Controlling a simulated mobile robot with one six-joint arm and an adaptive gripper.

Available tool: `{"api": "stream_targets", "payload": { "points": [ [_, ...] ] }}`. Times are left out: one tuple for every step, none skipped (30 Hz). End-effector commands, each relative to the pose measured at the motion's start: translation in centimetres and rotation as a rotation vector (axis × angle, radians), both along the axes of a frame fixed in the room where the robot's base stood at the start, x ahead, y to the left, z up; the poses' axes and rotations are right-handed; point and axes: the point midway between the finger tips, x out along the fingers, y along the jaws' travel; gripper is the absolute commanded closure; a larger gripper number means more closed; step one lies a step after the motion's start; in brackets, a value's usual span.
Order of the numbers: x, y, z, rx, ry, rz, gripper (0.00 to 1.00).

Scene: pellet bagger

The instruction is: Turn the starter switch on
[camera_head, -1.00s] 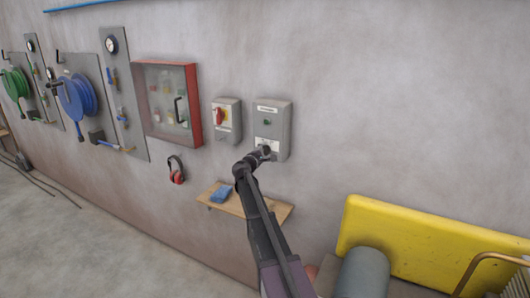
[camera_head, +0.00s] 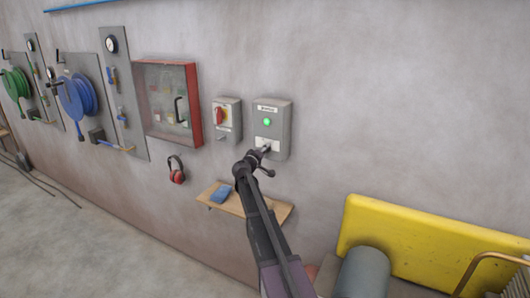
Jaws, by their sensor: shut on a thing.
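The grey starter box (camera_head: 285,132) is on the wall right of centre, with a label at its top. Its round lamp (camera_head: 267,122) glows green. A pale plate (camera_head: 260,142) sits low on the box front. My gripper (camera_head: 265,149) is at this plate, shut on the starter switch. The switch itself is mostly hidden by the gripper, so I cannot make out its exact angle. My arm reaches up to it from the bottom of the picture.
A grey box with a red rotary switch (camera_head: 220,115) hangs just left. Further left are a red-framed cabinet (camera_head: 199,112) and red ear defenders (camera_head: 176,170). A wooden shelf (camera_head: 230,203) with a blue item lies below. A yellow panel (camera_head: 430,240) stands at lower right.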

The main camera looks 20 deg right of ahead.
Motion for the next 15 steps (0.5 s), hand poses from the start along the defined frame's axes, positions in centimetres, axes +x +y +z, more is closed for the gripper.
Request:
{"api": "stream_targets", "payload": {
  "points": [
    [0.19, -0.11, 0.08, 0.009, -0.016, 0.001, 0.79],
    [0.20, -0.11, 0.09, 0.016, -0.025, 0.001, 0.79],
    [0.20, -0.11, 0.09, 0.025, -0.036, 0.001, 0.79],
    [0.21, -0.12, 0.09, 0.030, -0.043, 0.001, 0.79],
    [0.21, -0.12, 0.09, 0.035, -0.050, 0.001, 0.79],
    [0.21, -0.12, 0.09, 0.040, -0.056, 0.001, 0.79],
    [0.21, -0.12, 0.09, 0.043, -0.060, 0.001, 0.79],
    [0.21, -0.12, 0.09, 0.046, -0.063, 0.001, 0.79],
    [0.21, -0.13, 0.09, 0.048, -0.066, 0.001, 0.79],
    [0.21, -0.13, 0.09, 0.050, -0.069, 0.001, 0.79],
    [0.21, -0.13, 0.09, 0.051, -0.069, 0.001, 0.79],
    [0.21, -0.13, 0.09, 0.052, -0.071, 0.001, 0.79],
    [0.21, -0.13, 0.09, 0.052, -0.071, 0.001, 0.79],
    [0.21, -0.13, 0.09, 0.052, -0.071, 0.001, 0.79],
    [0.22, -0.13, 0.09, 0.052, -0.071, 0.001, 0.79]
  ]
}}
